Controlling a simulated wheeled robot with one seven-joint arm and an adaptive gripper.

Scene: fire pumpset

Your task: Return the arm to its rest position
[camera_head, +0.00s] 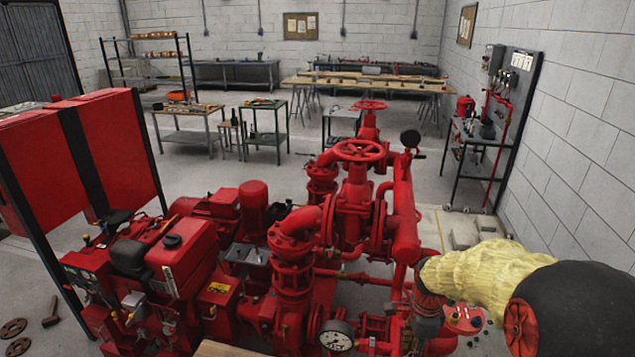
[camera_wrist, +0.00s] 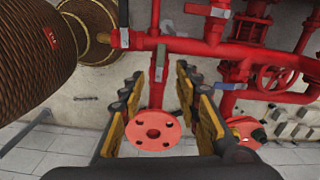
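In the wrist view my gripper (camera_wrist: 160,82) is open, with its two dark, yellow-padded fingers spread apart and nothing held between them. A red round flange (camera_wrist: 153,130) with bolt holes shows in the gap between the fingers, below a red pipe. No finger visibly touches it. The red pumpset (camera_head: 290,260) fills the lower middle there.
A yellow wrapped piece (camera_head: 480,275) and a large black rounded body (camera_head: 580,310) fill the head view's lower right. The wrist view shows a brown ribbed cylinder (camera_wrist: 35,50) at upper left and a red handwheel (camera_wrist: 275,78) at right. Open floor (camera_head: 230,170) lies behind the pumpset.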

